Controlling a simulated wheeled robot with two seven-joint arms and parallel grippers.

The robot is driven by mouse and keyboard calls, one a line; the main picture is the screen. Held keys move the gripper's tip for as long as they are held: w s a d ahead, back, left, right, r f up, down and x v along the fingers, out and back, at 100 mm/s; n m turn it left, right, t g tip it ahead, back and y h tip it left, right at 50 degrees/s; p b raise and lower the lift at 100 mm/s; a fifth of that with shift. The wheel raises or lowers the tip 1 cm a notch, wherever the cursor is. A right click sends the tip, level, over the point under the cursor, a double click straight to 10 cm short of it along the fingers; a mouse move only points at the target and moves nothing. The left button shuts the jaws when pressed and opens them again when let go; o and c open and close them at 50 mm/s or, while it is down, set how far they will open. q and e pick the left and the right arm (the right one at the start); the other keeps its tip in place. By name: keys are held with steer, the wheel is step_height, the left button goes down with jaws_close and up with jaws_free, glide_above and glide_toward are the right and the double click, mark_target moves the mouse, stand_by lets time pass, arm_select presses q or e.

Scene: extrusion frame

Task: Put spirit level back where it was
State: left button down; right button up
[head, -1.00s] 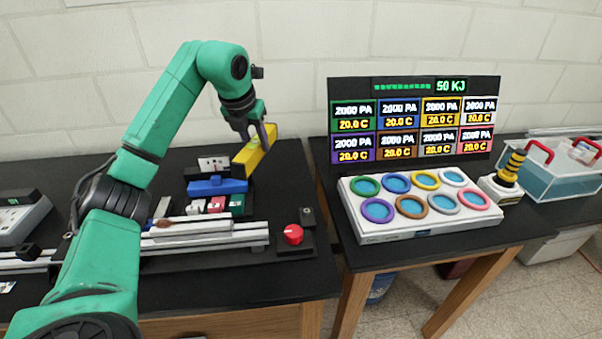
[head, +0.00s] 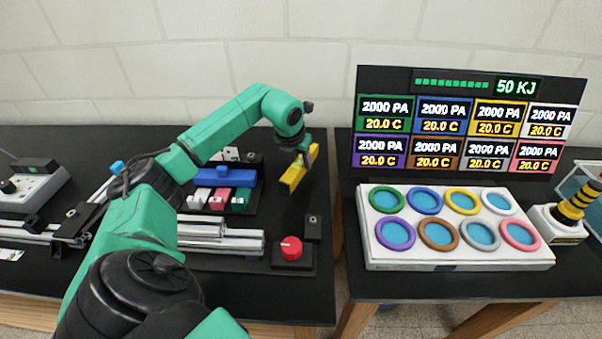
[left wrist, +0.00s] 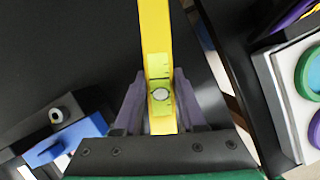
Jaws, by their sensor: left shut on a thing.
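The spirit level is a yellow bar (head: 298,172) at the right part of the left black table in the head view. My left gripper (head: 303,150) is shut on it from above. In the left wrist view the spirit level (left wrist: 156,50) runs up between the two fingers of the gripper (left wrist: 158,105), and its greenish vial window with a round bubble faces the camera. The level looks low over the table; I cannot tell whether it touches the surface. My right gripper is not in view.
A blue block (head: 222,177) and several small coloured pieces sit left of the level. A red knob (head: 291,247) and aluminium rails (head: 215,236) lie nearer. A white panel with coloured rings (head: 450,258) stands on the right table, across a gap. Bare black tabletop surrounds the level.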

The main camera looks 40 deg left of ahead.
mark_target(300, 175)
arm_select(q)
step_height(300, 175, down, 2)
steer(key=shift+s+f, duration=0.15)
step_height(300, 175, down, 2)
steer(key=shift+s+f+p, duration=0.1)
steer(key=shift+f+p, duration=0.1)
steer(key=shift+p, duration=0.35)
steer(key=shift+f, duration=0.15)
steer(key=shift+c, duration=2.4)
jaws_free()
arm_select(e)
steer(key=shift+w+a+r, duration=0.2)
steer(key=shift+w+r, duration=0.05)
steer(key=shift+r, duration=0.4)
arm_select(q)
steer(key=shift+r, duration=0.4)
steer(key=b+v, duration=0.2)
steer(key=v, duration=0.9)
steer(key=shift+s+r+b, duration=0.1)
steer(key=shift+s+b, duration=0.1)
steer(key=shift+b, duration=0.15)
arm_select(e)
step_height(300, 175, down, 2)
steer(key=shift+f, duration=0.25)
